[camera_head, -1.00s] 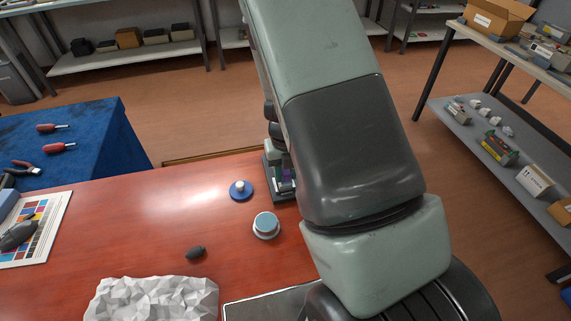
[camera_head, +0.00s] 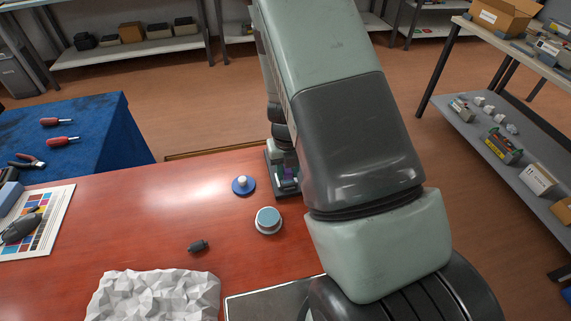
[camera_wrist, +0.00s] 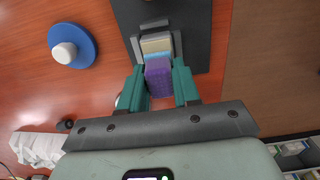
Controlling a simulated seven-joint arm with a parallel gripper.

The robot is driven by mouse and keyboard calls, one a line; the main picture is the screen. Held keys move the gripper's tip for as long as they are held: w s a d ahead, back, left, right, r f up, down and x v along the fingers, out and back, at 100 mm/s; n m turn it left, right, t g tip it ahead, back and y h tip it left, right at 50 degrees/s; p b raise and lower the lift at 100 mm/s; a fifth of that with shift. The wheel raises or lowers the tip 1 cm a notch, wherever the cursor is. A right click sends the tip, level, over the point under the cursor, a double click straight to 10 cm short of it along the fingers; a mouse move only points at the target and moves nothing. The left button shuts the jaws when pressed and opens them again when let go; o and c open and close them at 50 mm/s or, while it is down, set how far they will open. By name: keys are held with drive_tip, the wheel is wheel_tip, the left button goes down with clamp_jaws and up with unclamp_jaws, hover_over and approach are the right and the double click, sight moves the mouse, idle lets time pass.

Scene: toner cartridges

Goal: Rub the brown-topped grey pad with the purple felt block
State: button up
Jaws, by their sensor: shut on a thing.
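My gripper (camera_wrist: 159,84) has teal fingers shut on the purple felt block (camera_wrist: 159,75) in the wrist view. Just beyond the block lie a light-blue strip (camera_wrist: 158,60) and a tan-topped piece (camera_wrist: 155,45), which looks like the brown-topped pad, set in a grey holder (camera_wrist: 178,45). The holder stands on a dark plate (camera_wrist: 198,25). I cannot tell whether the purple block touches the pad. In the head view the purple block (camera_head: 288,173) shows as a small patch at the table's far edge; my arm hides much of this area.
A blue disc with a white knob (camera_head: 243,185) stands left of the holder. A blue-topped round pot (camera_head: 268,220) and a small dark object (camera_head: 198,246) are nearer. Crumpled white material (camera_head: 155,297) lies at the front. The red table (camera_head: 120,220) is clear between them.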

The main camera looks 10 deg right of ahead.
drive_tip(key=shift+s, duration=0.55)
drive_tip(key=shift+r, duration=4.05)
